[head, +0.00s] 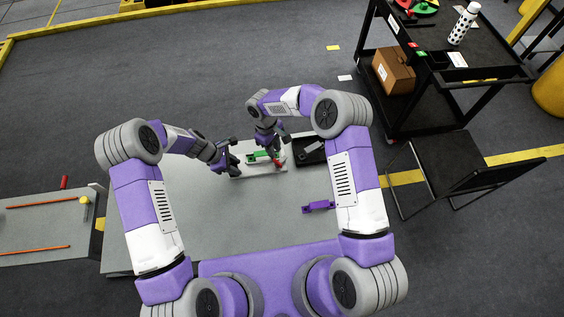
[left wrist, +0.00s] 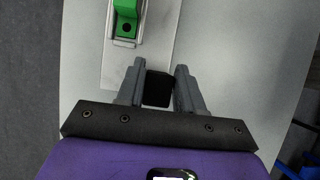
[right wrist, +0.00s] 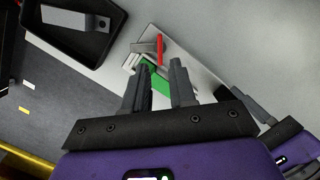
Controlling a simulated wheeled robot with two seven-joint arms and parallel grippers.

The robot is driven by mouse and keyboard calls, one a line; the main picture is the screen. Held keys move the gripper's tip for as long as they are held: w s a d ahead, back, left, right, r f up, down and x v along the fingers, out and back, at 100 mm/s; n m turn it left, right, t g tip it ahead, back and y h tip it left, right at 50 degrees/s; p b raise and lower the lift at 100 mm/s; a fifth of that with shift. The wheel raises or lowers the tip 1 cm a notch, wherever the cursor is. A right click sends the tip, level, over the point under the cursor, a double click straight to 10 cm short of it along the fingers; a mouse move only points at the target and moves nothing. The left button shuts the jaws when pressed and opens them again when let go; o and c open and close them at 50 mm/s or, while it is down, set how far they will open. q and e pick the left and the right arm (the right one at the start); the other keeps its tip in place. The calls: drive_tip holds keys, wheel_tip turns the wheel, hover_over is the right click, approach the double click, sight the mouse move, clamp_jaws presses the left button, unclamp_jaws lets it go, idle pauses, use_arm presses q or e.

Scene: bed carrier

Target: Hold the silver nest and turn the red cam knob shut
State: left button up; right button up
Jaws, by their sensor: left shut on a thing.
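A pale fixture plate (head: 250,173) lies on the grey table, carrying a green block (head: 258,156) and a red cam knob (head: 278,162). In the left wrist view the green block (left wrist: 125,18) sits in the silver nest (left wrist: 122,43). My left gripper (head: 234,162) is shut on a black block (left wrist: 158,88) at the plate's near end in that view. My right gripper (head: 273,150) is over the plate's right part. In the right wrist view its fingers (right wrist: 158,92) are apart with nothing clearly between them; the red knob (right wrist: 159,50) stands up beyond them.
A black tray (right wrist: 75,35) holding a grey metal part (right wrist: 75,18) lies right of the plate in the head view. A purple bracket (head: 318,207) lies on the table (head: 225,215). The front of the table is mostly clear. A black cart (head: 440,75) and chair (head: 450,165) stand right.

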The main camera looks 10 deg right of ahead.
sight(277, 162)
use_arm(q)
drive_tip(key=shift+s+f, duration=0.15)
use_arm(e)
drive_tip(key=shift+m, duration=0.8)
drive_tip(key=shift+f, duration=0.1)
drive_tip(key=f, duration=0.4)
drive_tip(key=s+f, duration=0.1)
drive_tip(key=f, duration=0.2)
drive_tip(key=shift+s+d, duration=0.1)
drive_tip(key=shift+d, duration=0.3)
use_arm(q)
drive_tip(key=shift+s, duration=0.1)
use_arm(e)
drive_tip(key=shift+s+d+f, duration=0.1)
drive_tip(key=shift+s+f, duration=0.1)
drive_tip(key=shift+f, duration=0.15)
